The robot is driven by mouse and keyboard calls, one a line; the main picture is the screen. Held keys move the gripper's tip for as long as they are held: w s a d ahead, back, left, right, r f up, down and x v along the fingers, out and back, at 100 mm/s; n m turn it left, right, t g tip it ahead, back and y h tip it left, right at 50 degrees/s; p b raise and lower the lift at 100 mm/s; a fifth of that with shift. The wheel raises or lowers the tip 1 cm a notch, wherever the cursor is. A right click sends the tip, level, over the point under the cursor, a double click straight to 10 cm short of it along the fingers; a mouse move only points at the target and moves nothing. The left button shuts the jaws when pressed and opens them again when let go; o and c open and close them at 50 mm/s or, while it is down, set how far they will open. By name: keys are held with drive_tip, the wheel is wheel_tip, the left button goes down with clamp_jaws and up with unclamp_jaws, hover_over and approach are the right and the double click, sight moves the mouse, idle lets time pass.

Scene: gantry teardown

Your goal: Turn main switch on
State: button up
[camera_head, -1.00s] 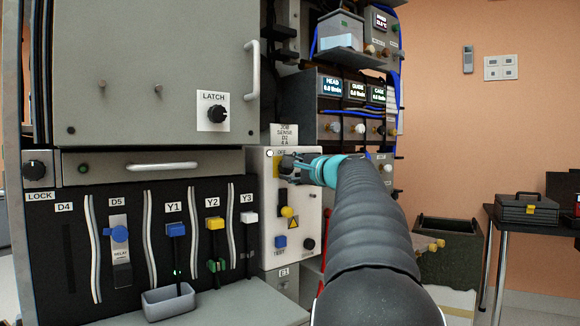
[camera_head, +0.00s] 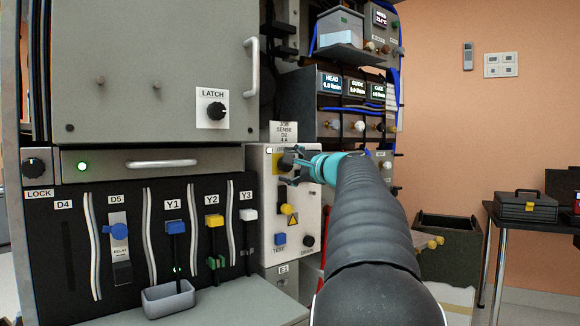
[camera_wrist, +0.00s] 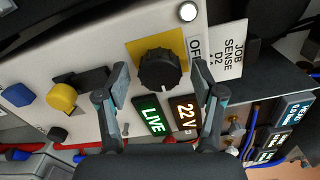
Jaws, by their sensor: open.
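The main switch is a black ribbed knob (camera_wrist: 160,70) on a yellow plate (camera_wrist: 143,48), with the word OFF beside it. In the head view its yellow plate (camera_head: 280,166) shows partly behind my gripper (camera_head: 297,168). In the wrist view my gripper (camera_wrist: 158,82) is open, with one finger on each side of the knob and a visible gap to it. The knob's exact pointing direction is hard to tell.
On the same panel are a yellow knob (camera_wrist: 62,97), a blue button (camera_wrist: 19,94) and a white lamp (camera_wrist: 187,12). A drawer with a lit green lamp (camera_head: 82,167) and a grey door with a LATCH knob (camera_head: 216,111) are at left. Shelved instruments (camera_head: 355,90) stand behind my arm.

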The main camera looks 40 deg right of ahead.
drive_tip(key=s, duration=1.2)
